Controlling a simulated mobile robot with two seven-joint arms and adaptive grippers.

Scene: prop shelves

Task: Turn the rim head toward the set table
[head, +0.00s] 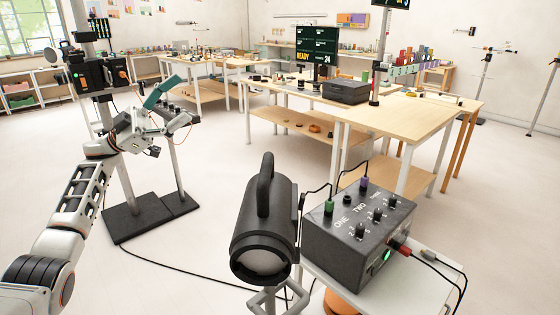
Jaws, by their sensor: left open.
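A black lamp head (264,222) with a top handle stands on a stand in the near foreground, its round front facing me. A second black head (100,74) is on a tall stand at the left. No label shows which one is the rim head. My left gripper (176,122) is open at the left, in front of a shorter stand, near a teal flat piece (161,91); I cannot tell whether they touch. It is well apart from the foreground lamp. A wooden table (400,112) with a monitor stands behind; I cannot confirm it is the set table. My right gripper is out of view.
A grey control box (358,232) with knobs marked ONE and TWO and plugged cables sits on a small white table (432,272) beside the foreground lamp. Black stand bases (140,218) and cables lie on the left floor. The middle floor (215,150) is mostly clear.

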